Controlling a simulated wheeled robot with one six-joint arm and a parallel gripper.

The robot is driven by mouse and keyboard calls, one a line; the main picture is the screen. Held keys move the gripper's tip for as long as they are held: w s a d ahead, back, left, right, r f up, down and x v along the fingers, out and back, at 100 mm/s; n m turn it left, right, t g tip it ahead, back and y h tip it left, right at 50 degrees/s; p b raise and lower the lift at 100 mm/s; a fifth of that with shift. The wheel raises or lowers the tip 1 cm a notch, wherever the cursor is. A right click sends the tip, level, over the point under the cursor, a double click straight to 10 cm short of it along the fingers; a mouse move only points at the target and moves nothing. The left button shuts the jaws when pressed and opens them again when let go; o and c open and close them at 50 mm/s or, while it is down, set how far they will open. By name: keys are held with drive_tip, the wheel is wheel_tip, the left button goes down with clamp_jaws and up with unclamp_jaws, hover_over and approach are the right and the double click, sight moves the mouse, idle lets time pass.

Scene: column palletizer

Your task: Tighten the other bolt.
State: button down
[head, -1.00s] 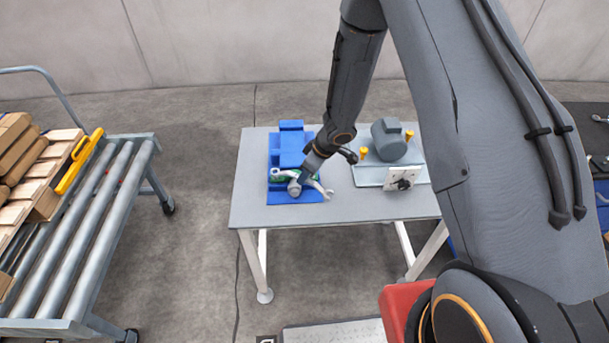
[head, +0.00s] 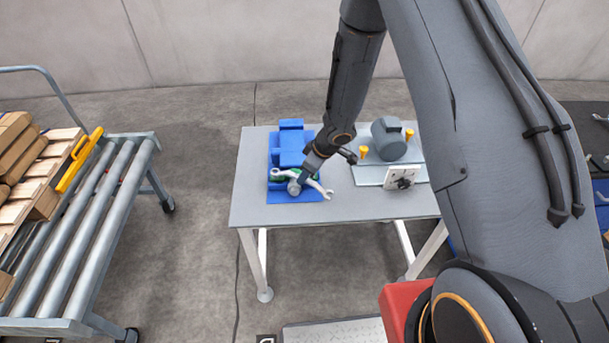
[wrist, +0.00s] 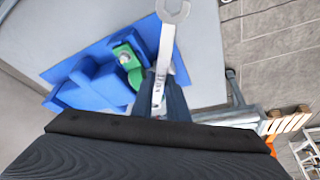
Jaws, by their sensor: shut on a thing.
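My gripper (wrist: 163,98) is shut on a silver open-ended wrench (wrist: 167,50). In the head view the wrench (head: 319,187) lies at or just over the front of a blue fixture (head: 290,143); any gap is too small to tell. Its open jaw points away from the fingers in the wrist view. A green part (wrist: 130,62) with a round grey top sits in the blue fixture beside the wrench, apart from its jaw. Two yellow-topped bolts, one left (head: 363,152) and one right (head: 409,134), stand by a grey motor (head: 387,140) on the table's right half.
The motor stands on a pale plate (head: 370,176) with a white panel (head: 402,178) at its front. The grey table (head: 262,214) is clear along its front edge. A roller cart (head: 90,220) with boxes stands to the left.

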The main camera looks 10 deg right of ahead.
drive_tip(key=shift+f+b, duration=0.45)
drive_tip(key=shift+f, duration=0.3)
idle(0.6)
